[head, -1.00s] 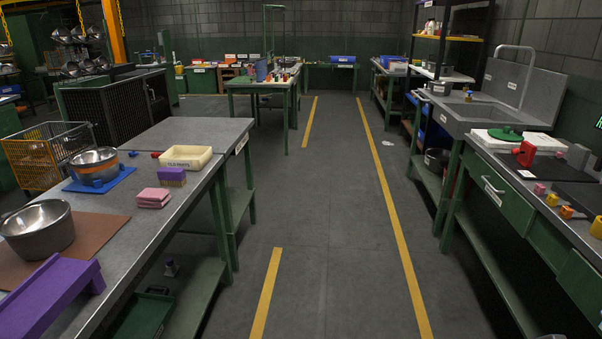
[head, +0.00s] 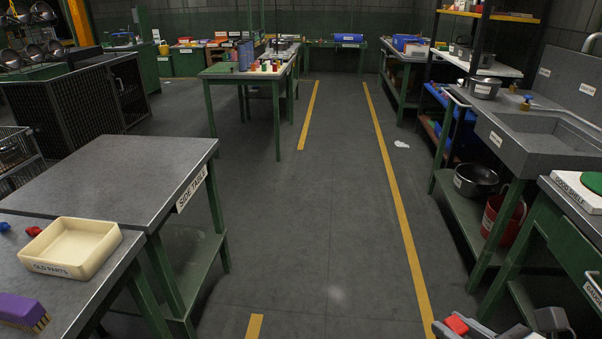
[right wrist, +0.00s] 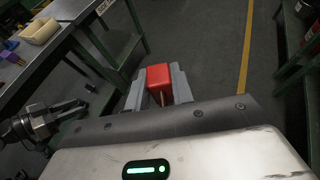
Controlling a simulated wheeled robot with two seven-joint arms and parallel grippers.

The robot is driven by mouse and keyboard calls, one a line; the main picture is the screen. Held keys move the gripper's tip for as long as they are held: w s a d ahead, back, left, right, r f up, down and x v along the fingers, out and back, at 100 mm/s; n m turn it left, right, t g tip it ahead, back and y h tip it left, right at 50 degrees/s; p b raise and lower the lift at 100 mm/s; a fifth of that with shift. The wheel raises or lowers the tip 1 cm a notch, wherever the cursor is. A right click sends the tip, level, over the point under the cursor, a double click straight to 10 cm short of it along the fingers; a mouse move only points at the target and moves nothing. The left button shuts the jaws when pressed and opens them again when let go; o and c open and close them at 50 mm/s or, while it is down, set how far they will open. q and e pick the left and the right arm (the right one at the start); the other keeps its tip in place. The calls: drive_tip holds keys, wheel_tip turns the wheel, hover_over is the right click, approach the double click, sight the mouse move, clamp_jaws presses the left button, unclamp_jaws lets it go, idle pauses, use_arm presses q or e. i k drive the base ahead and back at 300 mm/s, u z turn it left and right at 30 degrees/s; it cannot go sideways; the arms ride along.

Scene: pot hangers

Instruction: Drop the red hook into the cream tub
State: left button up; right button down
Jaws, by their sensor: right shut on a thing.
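The cream tub (head: 75,250), marked OLD PARTS, stands near the edge of the table at the lower left of the head view. It also shows at the upper left of the right wrist view (right wrist: 41,31) and looks empty. My right gripper (head: 462,328) is at the bottom right of the head view, over the aisle and well apart from the tub. In the right wrist view it is shut on the red hook (right wrist: 158,78), which shows as a red block between the fingers. My left gripper (right wrist: 75,108) seems to show at the left of that view, its jaws unclear.
A purple brush (head: 22,311) lies in front of the tub, and small red (head: 34,231) and blue pieces lie behind it. The side table (head: 120,175) adjoins beyond. A sink bench (head: 545,140) and green counter line the right. The aisle floor between is clear.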

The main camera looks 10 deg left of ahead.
sight(85, 252)
drive_tip(key=i, duration=1.4)
drive_tip(key=u, duration=3.45)
drive_tip(key=i, duration=0.5)
